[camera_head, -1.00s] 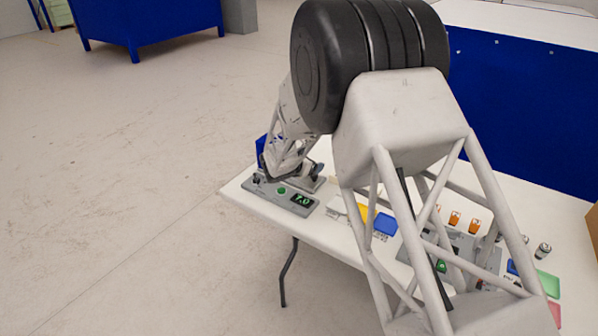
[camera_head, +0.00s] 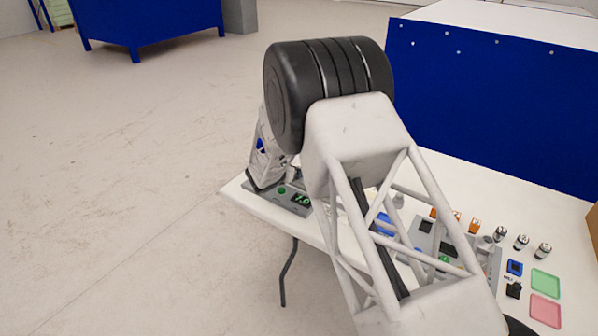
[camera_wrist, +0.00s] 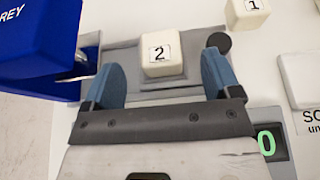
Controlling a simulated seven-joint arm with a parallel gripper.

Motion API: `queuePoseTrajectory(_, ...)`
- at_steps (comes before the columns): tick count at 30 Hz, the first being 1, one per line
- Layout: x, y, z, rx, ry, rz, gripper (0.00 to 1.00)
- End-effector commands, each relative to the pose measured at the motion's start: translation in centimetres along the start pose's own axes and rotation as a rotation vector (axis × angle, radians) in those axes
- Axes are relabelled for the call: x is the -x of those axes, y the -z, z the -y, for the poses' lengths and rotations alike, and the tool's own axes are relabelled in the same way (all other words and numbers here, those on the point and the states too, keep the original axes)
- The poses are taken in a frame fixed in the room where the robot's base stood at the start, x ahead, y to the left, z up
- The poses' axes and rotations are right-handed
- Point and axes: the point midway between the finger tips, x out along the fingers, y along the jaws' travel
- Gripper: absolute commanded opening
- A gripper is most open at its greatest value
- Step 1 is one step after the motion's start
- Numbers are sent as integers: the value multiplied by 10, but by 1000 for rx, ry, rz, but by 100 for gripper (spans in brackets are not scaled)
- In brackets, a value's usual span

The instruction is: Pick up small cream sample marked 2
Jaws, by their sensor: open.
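The small cream sample marked 2 (camera_wrist: 161,54) sits on a grey plate (camera_wrist: 118,55) in the wrist view, its number face up. My gripper (camera_wrist: 162,80) is open, with one blue finger to the left and one to the right of the sample. The fingertips reach about level with the sample, and gaps show on both sides. I cannot tell the height of the fingers above the plate. In the head view the sample and fingertips are hidden behind my arm.
A blue bin (camera_wrist: 38,45) labelled "REY" stands close at the left. Another cream sample, marked 1 (camera_wrist: 250,12), lies at the upper right. A grey device with a green display (camera_head: 299,199) sits near the table's left edge. Several coloured trays and small cylinders stand at the right.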

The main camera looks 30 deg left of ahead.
Motion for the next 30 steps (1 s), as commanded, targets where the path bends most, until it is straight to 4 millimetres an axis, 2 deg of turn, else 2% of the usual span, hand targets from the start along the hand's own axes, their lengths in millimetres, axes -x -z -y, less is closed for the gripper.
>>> queuePoseTrajectory(5,-10,0,0,0,0,0,83)
queuePoseTrajectory(19,-15,0,0,0,1,0,83)
queuePoseTrajectory(30,-48,1,-1,0,1,-1,83)
